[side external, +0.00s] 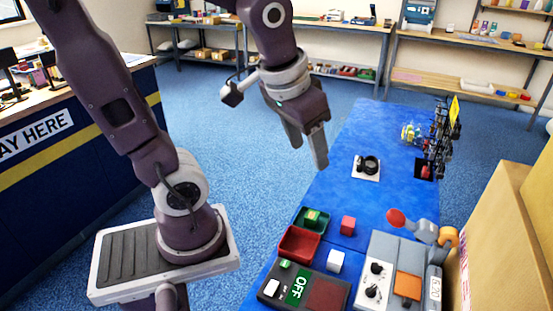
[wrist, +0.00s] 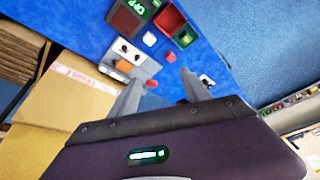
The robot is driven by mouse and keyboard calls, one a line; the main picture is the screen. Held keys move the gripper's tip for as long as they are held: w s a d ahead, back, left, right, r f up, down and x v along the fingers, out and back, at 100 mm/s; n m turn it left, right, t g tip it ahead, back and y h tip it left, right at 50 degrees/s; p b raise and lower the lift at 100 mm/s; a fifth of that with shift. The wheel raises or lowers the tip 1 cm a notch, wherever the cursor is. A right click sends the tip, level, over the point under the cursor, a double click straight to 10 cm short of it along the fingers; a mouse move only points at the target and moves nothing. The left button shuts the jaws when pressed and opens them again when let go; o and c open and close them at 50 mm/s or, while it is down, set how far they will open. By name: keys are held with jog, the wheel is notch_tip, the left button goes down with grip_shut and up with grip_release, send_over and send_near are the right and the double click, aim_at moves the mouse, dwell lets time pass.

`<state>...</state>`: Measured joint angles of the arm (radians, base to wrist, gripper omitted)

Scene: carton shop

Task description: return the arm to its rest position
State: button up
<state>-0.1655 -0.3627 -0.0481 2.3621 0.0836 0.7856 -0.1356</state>
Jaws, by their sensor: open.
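My gripper (side external: 307,146) hangs in the air above the floor, just left of the blue table (side external: 335,188). Its two fingers are apart with nothing between them. In the wrist view my gripper (wrist: 160,88) shows both fingers spread, with the table and its objects beyond and below. My arm is bent over from its base at the left, and the gripper points down and slightly right.
On the table are a red tray (side external: 299,243), a green tray (side external: 322,221), a red cube (side external: 347,225), a white cube (side external: 335,261), a control box (side external: 314,292), a grey lever machine (side external: 402,244) and a black ring on a white plate (side external: 366,172). Cartons (side external: 510,235) stand right.

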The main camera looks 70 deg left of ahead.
jog(key=s+d+r+m+t+h, duration=0.1)
jog(key=s+d+m, duration=0.1)
jog(key=s+d, duration=0.2)
jog(key=s, duration=0.3)
jog(key=shift+s+r+t, duration=0.3)
dwell(0.7)
